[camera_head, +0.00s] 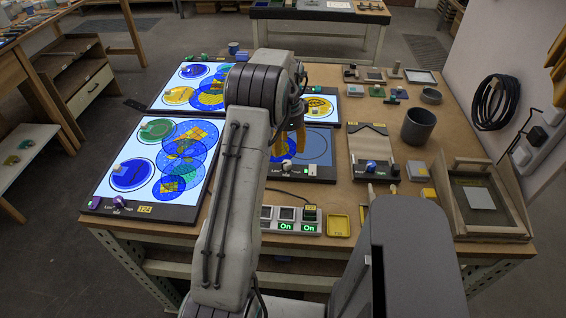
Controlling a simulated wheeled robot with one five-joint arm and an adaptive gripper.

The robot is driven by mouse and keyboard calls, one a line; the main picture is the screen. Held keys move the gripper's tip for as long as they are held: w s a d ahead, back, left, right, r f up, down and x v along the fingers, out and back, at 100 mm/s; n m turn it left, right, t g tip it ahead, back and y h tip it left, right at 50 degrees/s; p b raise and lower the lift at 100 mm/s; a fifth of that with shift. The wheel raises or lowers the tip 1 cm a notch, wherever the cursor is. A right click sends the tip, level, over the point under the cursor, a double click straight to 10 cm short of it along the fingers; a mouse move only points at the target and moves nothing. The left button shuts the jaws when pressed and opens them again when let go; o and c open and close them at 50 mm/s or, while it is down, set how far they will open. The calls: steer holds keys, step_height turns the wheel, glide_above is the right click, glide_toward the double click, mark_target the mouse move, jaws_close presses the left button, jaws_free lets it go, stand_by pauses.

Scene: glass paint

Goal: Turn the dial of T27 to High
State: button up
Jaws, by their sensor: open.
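That panel has a dark front edge with a small dial (287,165) between Low and High markings. The dial lies just below the fingers in the picture, apart from them as far as I can tell. Its exact pointer direction is too small to read. A yellow tag (310,206) on the switch strip seems to read T27, but is small. My arm hides the left part of the middle panel.
The left panel, tagged T24 (145,209), has its own dial (118,201). A sloped unit (370,140) with another knob (371,166) stands right of the middle. The switch strip (290,227) shows two green On lights. A grey cup (418,126) and wooden-framed tray (449,195) stand right.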

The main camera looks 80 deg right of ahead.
mark_target(287, 163)
steer(key=m, duration=0.3)
steer(key=shift+a+f, duration=0.1)
steer(key=shift+a, duration=0.05)
steer(key=shift+f+p, duration=0.7)
steer(key=shift+f, duration=2.9)
steer(key=shift+c, duration=0.5)
jaws_close()
